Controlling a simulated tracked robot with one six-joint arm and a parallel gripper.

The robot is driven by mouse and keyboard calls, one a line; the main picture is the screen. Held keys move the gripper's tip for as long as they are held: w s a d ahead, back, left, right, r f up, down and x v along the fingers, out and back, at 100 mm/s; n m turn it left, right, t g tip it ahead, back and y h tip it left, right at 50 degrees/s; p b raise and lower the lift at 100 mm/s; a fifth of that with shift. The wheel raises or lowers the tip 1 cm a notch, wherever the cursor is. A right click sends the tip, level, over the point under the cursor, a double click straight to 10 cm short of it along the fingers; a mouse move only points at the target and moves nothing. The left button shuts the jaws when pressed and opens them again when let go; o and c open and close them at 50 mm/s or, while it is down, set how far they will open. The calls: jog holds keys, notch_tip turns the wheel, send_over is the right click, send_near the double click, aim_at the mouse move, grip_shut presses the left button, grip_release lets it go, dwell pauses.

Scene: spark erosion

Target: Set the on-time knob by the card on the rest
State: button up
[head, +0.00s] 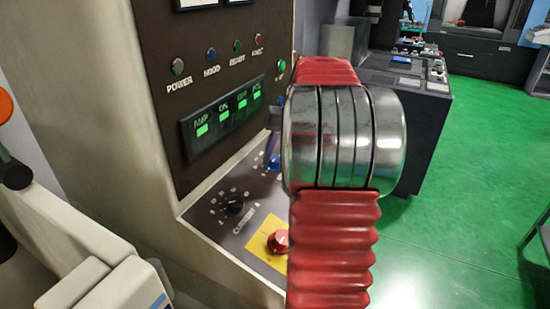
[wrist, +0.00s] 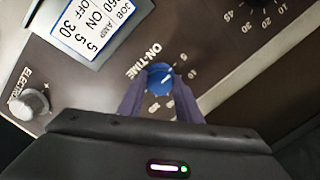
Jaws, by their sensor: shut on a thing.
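The blue on-time knob (wrist: 160,79) shows in the wrist view, beside the printed word ON-TIME. My gripper (wrist: 158,86) is shut on it, one purple finger on each side. A pale mark shows on the knob, but which number it points to I cannot tell. The white card (wrist: 88,28) sits on its grey rest (wrist: 128,20) at the upper left. It carries the words JOB, AMP, ON and OFF with numbers such as 30, 15 and 5; their pairing is hard to read. In the head view my blue-purple gripper (head: 272,150) is partly hidden behind my red arm.
A black current knob (head: 235,204) and a red knob (head: 279,240) on a yellow plate are on the same panel. A grey electrode knob (wrist: 35,103) stands at the wrist view's lower left. A green-lit display (head: 222,112) is above. Green floor (head: 450,220) is open at right.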

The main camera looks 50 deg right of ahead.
jog(key=shift+s+f+n, duration=0.15)
jog(key=shift+f+n, duration=0.1)
jog(key=shift+n, duration=0.35)
jog(key=shift+d, duration=0.1)
jog(key=o, duration=1)
jog(key=shift+r, duration=0.1)
jog(key=shift+o, duration=0.2)
jog(key=shift+r, duration=0.1)
jog(key=shift+r, duration=0.1)
jog(key=v, duration=1.3)
jog(key=shift+r, duration=0.2)
